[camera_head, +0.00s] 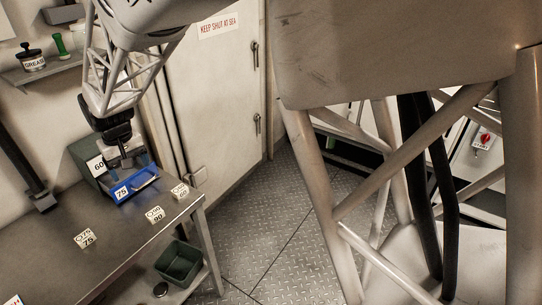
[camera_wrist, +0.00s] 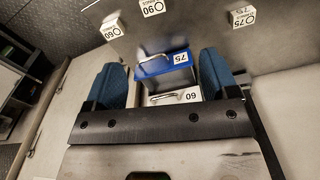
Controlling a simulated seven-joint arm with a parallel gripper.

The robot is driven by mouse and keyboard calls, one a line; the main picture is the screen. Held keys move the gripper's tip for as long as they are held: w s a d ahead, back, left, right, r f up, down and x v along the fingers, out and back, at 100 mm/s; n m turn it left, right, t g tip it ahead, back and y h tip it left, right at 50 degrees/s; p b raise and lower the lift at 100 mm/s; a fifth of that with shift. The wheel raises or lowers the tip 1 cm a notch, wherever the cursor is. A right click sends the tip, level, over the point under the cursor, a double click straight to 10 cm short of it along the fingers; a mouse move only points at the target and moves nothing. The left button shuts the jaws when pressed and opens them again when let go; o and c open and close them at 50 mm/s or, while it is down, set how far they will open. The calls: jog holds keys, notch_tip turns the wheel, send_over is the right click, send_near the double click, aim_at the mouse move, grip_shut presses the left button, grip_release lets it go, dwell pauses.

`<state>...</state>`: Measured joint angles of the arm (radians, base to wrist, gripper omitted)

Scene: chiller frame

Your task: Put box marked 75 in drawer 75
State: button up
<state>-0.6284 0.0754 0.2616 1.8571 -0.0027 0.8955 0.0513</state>
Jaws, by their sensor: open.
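The box marked 75 (camera_head: 85,238) is a small white box on the metal bench, left of the other two boxes in the head view. In the wrist view it (camera_wrist: 243,17) is at the upper right, well apart from my gripper. The blue drawer marked 75 (camera_head: 123,192) appears pulled out from its cabinet at the back of the bench; its front, with a handle, shows in the wrist view (camera_wrist: 181,67). My gripper (camera_head: 124,152) is open and empty, above and close to the drawers. Its blue fingers (camera_wrist: 163,62) frame the drawer in the wrist view. The drawer's inside is largely hidden.
White boxes marked 90 (camera_head: 155,214) and 60 (camera_head: 180,190) stand right of the box marked 75, near the bench edge. A drawer front marked 60 (camera_head: 97,167) is beside the blue drawer. A green bin (camera_head: 179,262) sits on the lower shelf. The bench's middle (camera_head: 100,210) is clear.

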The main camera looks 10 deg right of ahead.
jog(key=s+d+r+m, duration=0.1)
jog(key=s+d+r, duration=0.2)
jog(key=d, duration=0.6)
jog(key=s+d+r+m+t, duration=0.1)
jog(key=s+d+r, duration=0.2)
jog(key=d, duration=0.5)
jog(key=s+d+r+m, duration=0.1)
jog(key=s+d+r, duration=0.2)
jog(key=d, duration=0.6)
jog(key=s+d+f+m+t, duration=0.1)
jog(key=s+d+m, duration=0.2)
jog(key=s+d, duration=1.4)
jog(key=s, duration=0.3)
jog(key=shift+s+f+m, duration=0.15)
jog(key=shift+s+m, duration=0.05)
jog(key=shift+m, duration=0.2)
jog(key=shift+d+h, duration=0.1)
jog(key=shift+h, duration=0.2)
jog(key=shift+c, duration=1.1)
